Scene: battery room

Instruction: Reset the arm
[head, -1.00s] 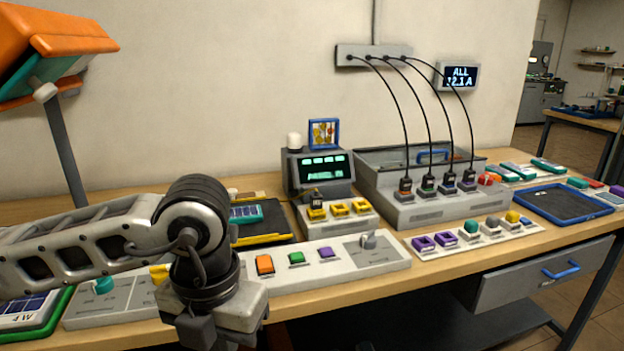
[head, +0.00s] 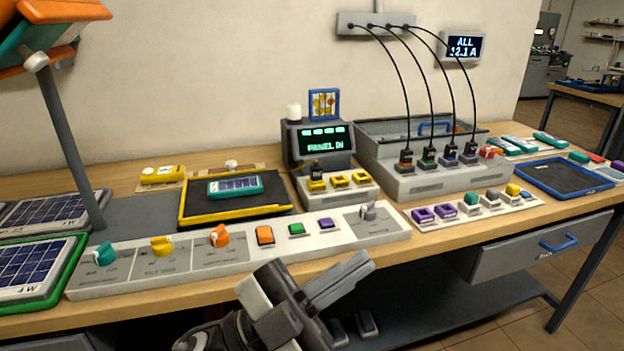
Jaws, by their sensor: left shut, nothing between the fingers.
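My left gripper (head: 357,266) is low in the head view, in front of the bench's front edge. Its pale grey fingers point up and to the right, shut and empty, below the long control panel (head: 200,262) and apart from its controls. My left wrist shows at the bottom of the picture; most of the arm is out of frame. My right gripper is not in view.
The panel carries teal, yellow and orange knobs, coloured buttons and a grey lever (head: 368,211). A charger with several cables (head: 420,184) stands right. A drawer (head: 540,262) is below.

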